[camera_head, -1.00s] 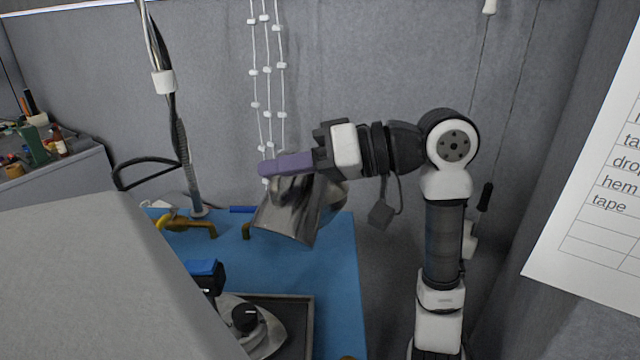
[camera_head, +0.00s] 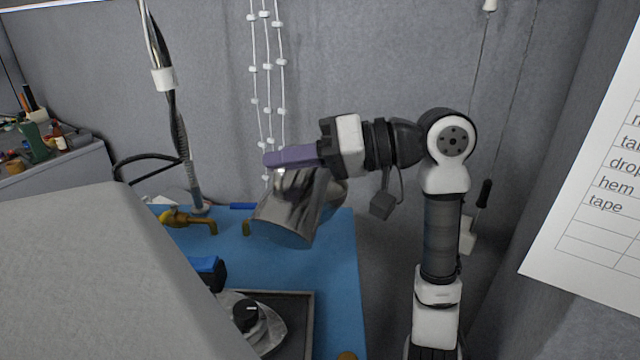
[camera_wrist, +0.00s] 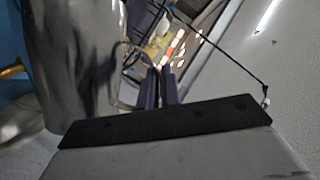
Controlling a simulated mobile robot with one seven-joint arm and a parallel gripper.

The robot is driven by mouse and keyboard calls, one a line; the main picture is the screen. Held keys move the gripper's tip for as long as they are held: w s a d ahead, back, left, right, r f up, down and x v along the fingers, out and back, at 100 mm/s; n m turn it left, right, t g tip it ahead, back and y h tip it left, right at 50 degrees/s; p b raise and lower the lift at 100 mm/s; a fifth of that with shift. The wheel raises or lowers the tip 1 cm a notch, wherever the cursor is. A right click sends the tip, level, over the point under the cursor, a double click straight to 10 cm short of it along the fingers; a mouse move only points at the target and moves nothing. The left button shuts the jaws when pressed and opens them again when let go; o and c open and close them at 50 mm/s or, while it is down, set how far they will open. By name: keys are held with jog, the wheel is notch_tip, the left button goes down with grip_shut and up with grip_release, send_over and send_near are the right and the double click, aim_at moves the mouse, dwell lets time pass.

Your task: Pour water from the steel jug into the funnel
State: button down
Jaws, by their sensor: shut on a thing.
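The steel jug (camera_head: 290,210) hangs tilted below my gripper (camera_head: 272,159) in the head view, above the blue table top. My gripper's purple fingers are shut on the jug, seemingly at its thin handle. In the wrist view the jug (camera_wrist: 72,65) fills the left side, and its handle loop (camera_wrist: 118,75) runs to the closed fingers (camera_wrist: 158,75). I cannot make out a funnel in either view. No water stream shows.
A pale grey slab (camera_head: 95,270) blocks the lower left. A dark tray (camera_head: 308,325) with a steel, black-knobbed thing (camera_head: 248,318) lies in front. A brass fitting (camera_head: 190,220) and a gooseneck lamp stand (camera_head: 190,175) are at the back left. Blue cloth (camera_head: 335,270) is clear at right.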

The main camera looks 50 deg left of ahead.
jog(key=shift+w+a+r+m+p, duration=0.4)
jog(key=shift+w+r+m+p, duration=0.4)
jog(key=shift+p, duration=0.1)
dwell(2.7)
jog(key=shift+w+a+r+m+g, duration=0.3)
jog(key=shift+w+a+m, duration=0.1)
jog(key=shift+w, duration=0.3)
jog(key=shift+w+a+r+m+g, duration=0.2)
jog(key=shift+w+a+r+m, duration=0.15)
jog(key=shift+w, duration=0.35)
dwell(2.1)
jog(key=shift+w+a+r+m, duration=0.1)
jog(key=shift+w+r+m, duration=0.05)
jog(key=shift+m, duration=0.2)
dwell(0.6)
